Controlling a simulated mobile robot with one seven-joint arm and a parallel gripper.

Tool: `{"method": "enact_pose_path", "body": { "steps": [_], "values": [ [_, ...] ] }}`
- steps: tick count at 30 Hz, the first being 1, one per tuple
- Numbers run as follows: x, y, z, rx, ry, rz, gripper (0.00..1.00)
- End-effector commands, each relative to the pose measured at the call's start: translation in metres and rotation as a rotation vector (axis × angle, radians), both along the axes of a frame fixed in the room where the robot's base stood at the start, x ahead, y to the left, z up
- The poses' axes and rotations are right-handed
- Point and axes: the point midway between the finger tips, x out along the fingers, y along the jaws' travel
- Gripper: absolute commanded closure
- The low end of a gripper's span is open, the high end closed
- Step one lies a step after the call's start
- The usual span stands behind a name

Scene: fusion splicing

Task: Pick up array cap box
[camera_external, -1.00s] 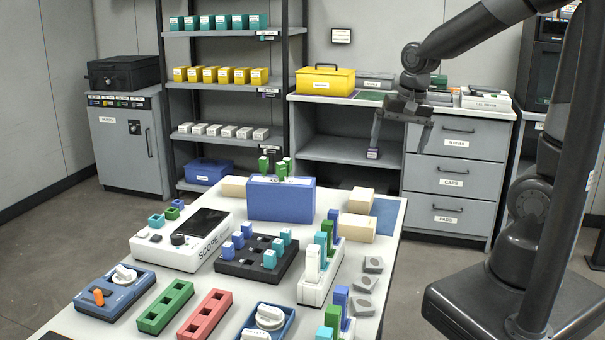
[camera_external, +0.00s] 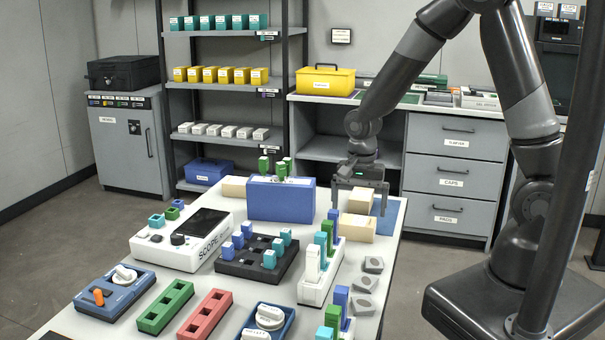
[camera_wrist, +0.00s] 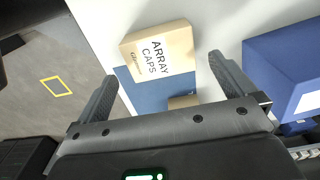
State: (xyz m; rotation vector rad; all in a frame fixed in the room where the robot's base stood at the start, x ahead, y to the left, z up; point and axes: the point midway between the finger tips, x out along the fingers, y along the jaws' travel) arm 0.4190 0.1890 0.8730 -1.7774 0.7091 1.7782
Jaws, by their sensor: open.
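The array cap box (camera_wrist: 158,52) is a tan carton with "ARRAY CAPS" on its top, in the upper middle of the wrist view, just beyond and between my fingertips. It appears to be the nearer tan carton (camera_external: 354,226) at the right of the table in the external view. My gripper (camera_external: 359,203) is open and empty, pointing down above the far right part of the table. In the wrist view my gripper (camera_wrist: 162,70) has one finger on each side of the box's width, not touching it.
A second tan carton (camera_external: 360,200) stands behind it, mostly hidden by my gripper in the wrist view. A large blue box (camera_external: 281,201) stands to the left. Racks with upright pieces (camera_external: 320,270) stand nearer the camera.

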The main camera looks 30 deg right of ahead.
Motion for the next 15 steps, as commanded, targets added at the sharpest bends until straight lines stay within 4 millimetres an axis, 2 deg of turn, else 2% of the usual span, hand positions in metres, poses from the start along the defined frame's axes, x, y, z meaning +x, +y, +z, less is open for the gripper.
{"method": "enact_pose_path", "body": {
  "steps": [7, 15],
  "values": [
    [-0.001, 0.0, -0.017, -0.001, 0.002, 0.0, 0.0],
    [-0.002, 0.001, -0.052, -0.001, 0.003, 0.0, 0.0]
  ]
}}
